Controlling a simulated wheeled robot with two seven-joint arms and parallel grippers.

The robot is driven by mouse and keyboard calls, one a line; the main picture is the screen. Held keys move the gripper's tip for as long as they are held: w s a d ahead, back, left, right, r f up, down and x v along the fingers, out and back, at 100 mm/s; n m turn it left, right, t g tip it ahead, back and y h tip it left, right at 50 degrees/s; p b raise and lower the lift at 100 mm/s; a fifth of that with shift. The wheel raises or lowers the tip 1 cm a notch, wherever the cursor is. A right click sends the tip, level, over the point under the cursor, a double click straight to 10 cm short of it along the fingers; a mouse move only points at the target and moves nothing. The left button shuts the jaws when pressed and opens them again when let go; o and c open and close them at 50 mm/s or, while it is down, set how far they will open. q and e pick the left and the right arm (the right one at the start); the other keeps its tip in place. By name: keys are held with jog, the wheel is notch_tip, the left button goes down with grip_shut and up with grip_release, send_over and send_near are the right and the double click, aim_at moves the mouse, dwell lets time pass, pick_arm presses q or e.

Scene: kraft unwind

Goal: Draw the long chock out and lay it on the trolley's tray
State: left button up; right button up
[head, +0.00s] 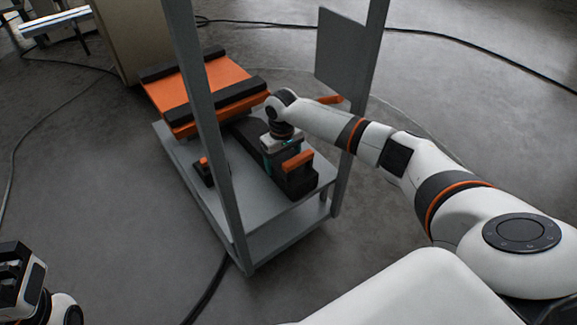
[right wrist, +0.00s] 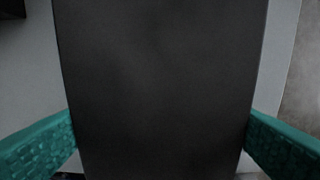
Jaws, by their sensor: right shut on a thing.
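A long dark block, seemingly the long chock (head: 246,131), lies along the grey tray of the trolley (head: 262,213), or just above it; I cannot tell if it touches. My right gripper (head: 281,150) reaches down onto it and is shut on it. In the right wrist view the dark block (right wrist: 160,90) fills the middle, with teal fingers on both sides. An orange piece (head: 297,160) shows on the dark parts at the near end. My left gripper (head: 18,272) is at the lower left, far from the trolley; its jaw opening is unclear.
An orange slab with black bars (head: 215,86) sits at the trolley's far end. A small dark block with an orange top (head: 205,170) stands at the tray's left. Grey uprights (head: 202,110) rise in front and at right. A cable (head: 210,292) crosses the floor.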

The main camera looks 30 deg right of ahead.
jog(key=shift+w, duration=0.5)
jog(key=o, duration=1.4)
jog(key=shift+o, duration=0.5)
jog(key=shift+s, duration=0.1)
